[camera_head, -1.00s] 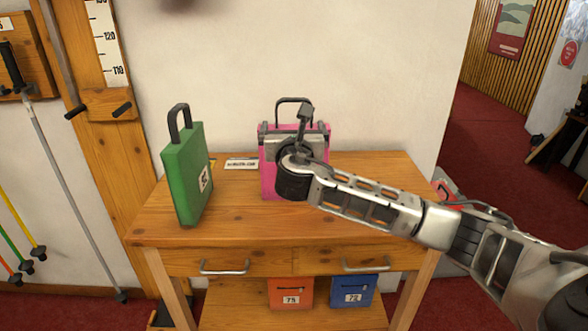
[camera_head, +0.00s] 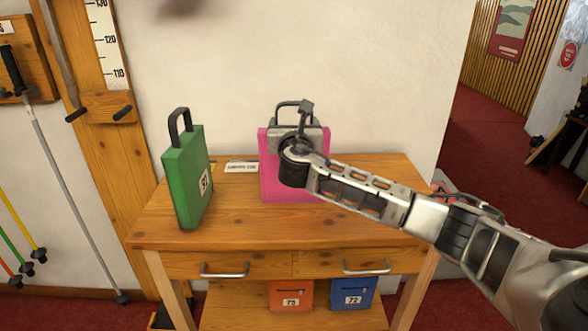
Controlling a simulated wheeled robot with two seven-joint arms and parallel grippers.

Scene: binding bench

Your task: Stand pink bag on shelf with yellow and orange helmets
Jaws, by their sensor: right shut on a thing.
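The pink bag (camera_head: 287,183) stands upright on the wooden bench top, right of its middle, with its dark handle up. My right gripper (camera_head: 292,134) is shut on the pink bag at its upper part, just below the handle loop. My wrist hides the bag's middle and right part, and the exact grip on it is partly hidden. My left gripper is out of view. No yellow or orange helmets show, nor a shelf with helmets.
A green bag (camera_head: 186,180) stands on the bench's left side. A white label (camera_head: 241,167) lies behind. The bench (camera_head: 240,232) has two drawers; orange (camera_head: 284,297) and blue (camera_head: 352,295) bags stand below. Ski poles (camera_head: 62,190) lean at left. The bench front is clear.

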